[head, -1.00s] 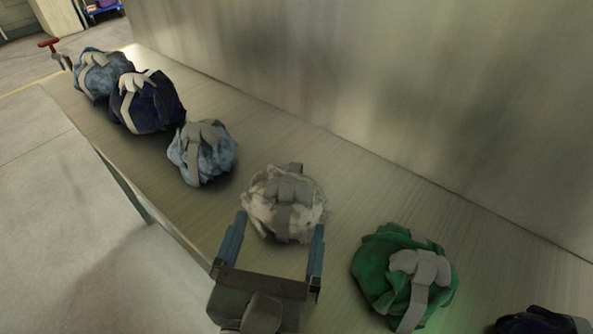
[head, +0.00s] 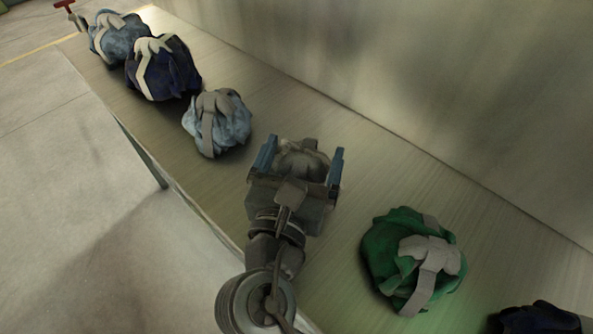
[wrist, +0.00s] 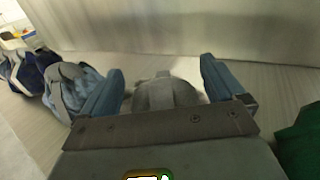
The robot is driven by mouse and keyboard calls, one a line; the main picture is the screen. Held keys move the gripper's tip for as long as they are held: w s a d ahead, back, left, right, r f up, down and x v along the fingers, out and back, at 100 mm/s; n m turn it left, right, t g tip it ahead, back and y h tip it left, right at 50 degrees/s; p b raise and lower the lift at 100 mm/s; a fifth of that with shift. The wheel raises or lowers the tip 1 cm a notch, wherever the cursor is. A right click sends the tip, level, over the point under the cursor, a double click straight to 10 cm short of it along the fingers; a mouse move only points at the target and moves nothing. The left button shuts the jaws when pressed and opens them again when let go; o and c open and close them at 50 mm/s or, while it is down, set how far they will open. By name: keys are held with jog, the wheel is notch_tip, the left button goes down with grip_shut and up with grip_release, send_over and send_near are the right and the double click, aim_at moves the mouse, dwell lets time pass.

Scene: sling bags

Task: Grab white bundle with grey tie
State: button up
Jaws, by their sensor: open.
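The white bundle with the grey tie (head: 303,158) sits on the long table, mostly hidden behind my gripper in the head view. In the wrist view its top and grey tie (wrist: 167,93) show between the fingers, with its lower part hidden by the gripper body. My gripper (head: 303,157) is open, with one blue finger on each side of the bundle. In the wrist view my gripper (wrist: 163,85) shows a gap between the left finger and the bundle, and a gap on the right. I cannot tell whether either finger touches it lower down.
On the table (head: 345,262), a light blue bundle (head: 218,122) lies left of the gripper and a green bundle (head: 413,258) lies right. Dark blue (head: 163,70) and blue (head: 117,38) bundles lie farther left. Another dark bundle (head: 536,320) is at lower right. A wall (head: 420,80) runs behind.

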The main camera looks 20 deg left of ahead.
grip_shut()
dwell(0.8)
